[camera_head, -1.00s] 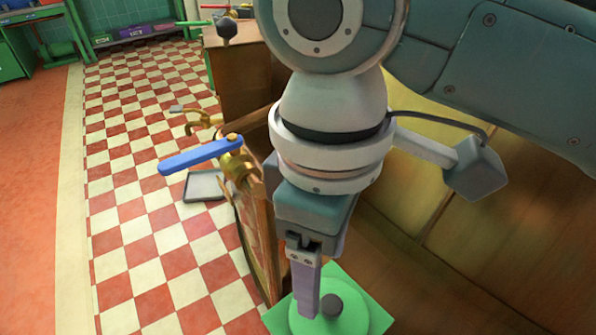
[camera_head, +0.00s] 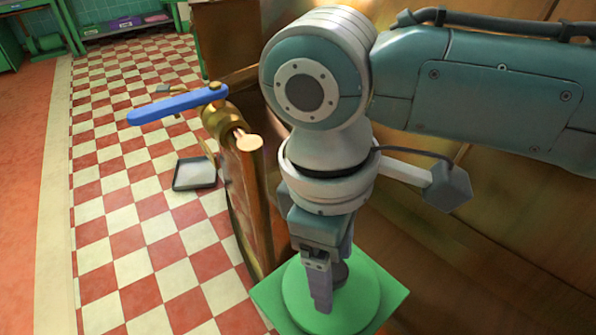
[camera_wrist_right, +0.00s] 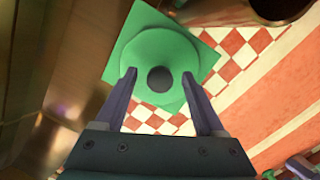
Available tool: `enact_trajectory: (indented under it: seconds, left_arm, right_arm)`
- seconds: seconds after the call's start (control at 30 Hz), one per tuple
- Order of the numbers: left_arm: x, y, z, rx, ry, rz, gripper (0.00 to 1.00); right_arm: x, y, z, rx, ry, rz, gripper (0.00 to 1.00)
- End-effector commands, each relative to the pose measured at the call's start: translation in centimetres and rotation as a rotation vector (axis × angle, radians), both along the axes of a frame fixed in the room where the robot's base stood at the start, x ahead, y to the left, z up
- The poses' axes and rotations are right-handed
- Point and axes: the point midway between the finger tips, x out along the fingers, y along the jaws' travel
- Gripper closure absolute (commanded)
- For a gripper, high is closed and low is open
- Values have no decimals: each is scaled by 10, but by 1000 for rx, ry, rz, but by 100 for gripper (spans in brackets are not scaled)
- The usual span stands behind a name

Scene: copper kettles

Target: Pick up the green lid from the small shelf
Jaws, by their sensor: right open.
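The green lid (camera_head: 364,298) is a round disc with a dark round knob. It lies on the small green square shelf (camera_head: 394,294) at the bottom of the head view. My right gripper (camera_head: 322,298) points down over the lid, its fingers partly hiding the knob. In the right wrist view the lid (camera_wrist_right: 160,48) and the shelf (camera_wrist_right: 206,61) lie ahead of my open right gripper (camera_wrist_right: 159,76). Its two fingers appear on either side of the knob, with gaps. Whether the fingertips touch the lid cannot be told. My left gripper is not in view.
A brass valve with a blue lever (camera_head: 178,104) sticks out left of my right arm. A brown copper-coloured wall (camera_head: 480,240) stands right of the shelf. A grey tray (camera_head: 195,173) lies on the red and cream checkered floor (camera_head: 130,240).

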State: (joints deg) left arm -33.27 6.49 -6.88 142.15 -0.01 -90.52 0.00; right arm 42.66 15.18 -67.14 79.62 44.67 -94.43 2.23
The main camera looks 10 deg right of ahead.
Motion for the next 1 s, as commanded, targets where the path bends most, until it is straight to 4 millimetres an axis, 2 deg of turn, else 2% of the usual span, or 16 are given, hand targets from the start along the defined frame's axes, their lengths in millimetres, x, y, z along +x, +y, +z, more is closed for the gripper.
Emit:
enact_trajectory:
  seconds: [0.03, 0.27, 0.9, 1.0]
  left_arm:
    - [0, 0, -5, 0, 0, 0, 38]
    - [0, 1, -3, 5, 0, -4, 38]
    - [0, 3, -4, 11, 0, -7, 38]
    - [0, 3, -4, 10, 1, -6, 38]
  right_arm:
    - [-1, -1, -8, -2, 1, 0, 29]
    - [-1, -1, -7, -1, -1, 1, 29]
    - [-1, -1, -7, -1, -1, 1, 100]
    - [-1, -1, -7, -1, -1, 1, 100]
